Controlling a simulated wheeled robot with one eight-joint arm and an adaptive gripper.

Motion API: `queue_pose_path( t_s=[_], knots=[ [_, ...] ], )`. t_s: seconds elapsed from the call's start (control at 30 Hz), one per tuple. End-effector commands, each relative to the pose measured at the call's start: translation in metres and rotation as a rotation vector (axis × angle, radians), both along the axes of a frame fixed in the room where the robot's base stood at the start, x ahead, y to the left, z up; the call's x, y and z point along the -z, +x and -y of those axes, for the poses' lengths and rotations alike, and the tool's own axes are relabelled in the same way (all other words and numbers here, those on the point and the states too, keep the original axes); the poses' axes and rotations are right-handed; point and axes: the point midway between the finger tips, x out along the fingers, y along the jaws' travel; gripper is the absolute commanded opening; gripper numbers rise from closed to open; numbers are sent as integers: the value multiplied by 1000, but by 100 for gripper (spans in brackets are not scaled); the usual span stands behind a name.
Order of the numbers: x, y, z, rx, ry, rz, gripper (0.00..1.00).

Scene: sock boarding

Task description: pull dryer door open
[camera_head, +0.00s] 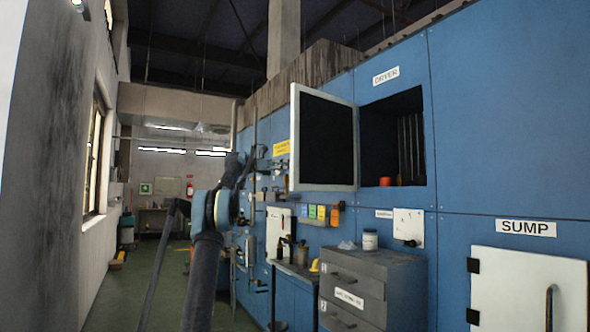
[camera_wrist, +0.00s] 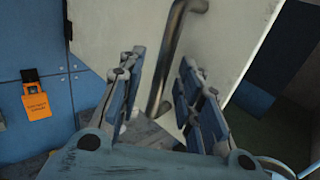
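The dryer door (camera_head: 322,140) stands wide open in the head view, swung out to the left of the dark dryer opening (camera_head: 393,140). Its dark inner side and pale rim face me. In the wrist view a pale door panel (camera_wrist: 225,40) bears a bent metal handle (camera_wrist: 165,60); it seems to be the dryer door's outer face, but I cannot be sure. My gripper (camera_wrist: 160,78) is open, its fingers on either side of the handle. I cannot tell whether they touch it. In the head view the gripper is not clear at the arm's far end.
A grey drawer cabinet (camera_head: 372,285) with a white jar (camera_head: 370,239) stands below the opening. The white sump door (camera_head: 530,290) is shut at the right. An orange tag (camera_wrist: 37,104) hangs on a blue panel in the wrist view. The green aisle floor (camera_head: 150,290) at the left is mostly clear.

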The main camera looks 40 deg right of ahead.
Motion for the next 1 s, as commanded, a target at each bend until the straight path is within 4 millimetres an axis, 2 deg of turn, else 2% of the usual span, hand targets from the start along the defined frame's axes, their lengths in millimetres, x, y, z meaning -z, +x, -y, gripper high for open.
queue_pose_path(
  t_s=[0.3,0.43,0.63,1.0],
  knots=[
    [0,49,-41,-2,-1,-1,32],
    [0,62,-53,-3,-1,-1,32],
    [1,72,-62,-1,-1,-1,32],
    [1,74,-64,-1,-1,-1,32]
  ],
)
